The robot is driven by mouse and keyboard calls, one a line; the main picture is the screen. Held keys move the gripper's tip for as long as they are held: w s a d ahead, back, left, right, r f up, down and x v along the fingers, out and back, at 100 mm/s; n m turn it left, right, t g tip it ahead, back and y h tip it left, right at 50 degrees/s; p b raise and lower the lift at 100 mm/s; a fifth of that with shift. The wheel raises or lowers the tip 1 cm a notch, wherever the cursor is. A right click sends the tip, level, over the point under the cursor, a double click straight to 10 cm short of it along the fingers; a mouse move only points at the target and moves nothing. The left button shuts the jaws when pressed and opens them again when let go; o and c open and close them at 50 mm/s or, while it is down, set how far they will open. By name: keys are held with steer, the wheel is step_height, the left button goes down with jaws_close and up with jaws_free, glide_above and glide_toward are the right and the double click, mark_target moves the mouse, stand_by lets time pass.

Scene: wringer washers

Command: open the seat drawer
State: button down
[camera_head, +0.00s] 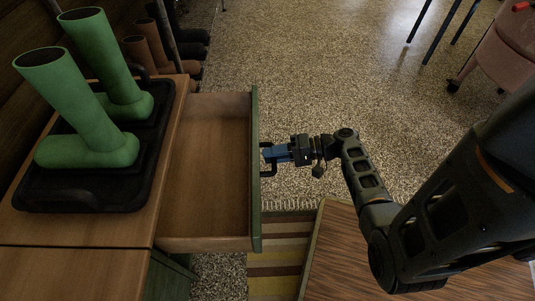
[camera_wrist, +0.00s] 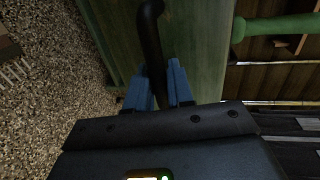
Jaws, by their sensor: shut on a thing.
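The seat drawer (camera_head: 210,165) is pulled well out of the wooden bench (camera_head: 85,235) in the head view, and its inside looks empty. It has a green front panel (camera_head: 255,165) with a dark handle on the outer side. My gripper (camera_head: 272,154) is at that handle, in front of the panel. In the wrist view the blue fingers of my gripper (camera_wrist: 160,88) stand on either side of the black handle (camera_wrist: 151,35), shut on it. The green drawer front (camera_wrist: 205,50) lies just behind the handle.
Green boots (camera_head: 90,120) stand in a black tray (camera_head: 60,190) on the bench top. Brown boots (camera_head: 145,50) stand behind it. A striped rug (camera_head: 275,260) and a wooden surface (camera_head: 350,255) lie near my arm. A pink washer (camera_head: 505,50) stands at upper right. Speckled floor is open beyond.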

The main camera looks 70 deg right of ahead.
steer(key=shift+s+d, duration=0.1)
steer(key=shift+s, duration=0.25)
steer(key=c, duration=1.4)
jaws_free()
steer(key=shift+o, duration=1.2)
steer(key=shift+w, duration=0.1)
steer(key=p+v, duration=0.1)
steer(key=v, duration=0.7)
steer(key=shift+f, duration=0.1)
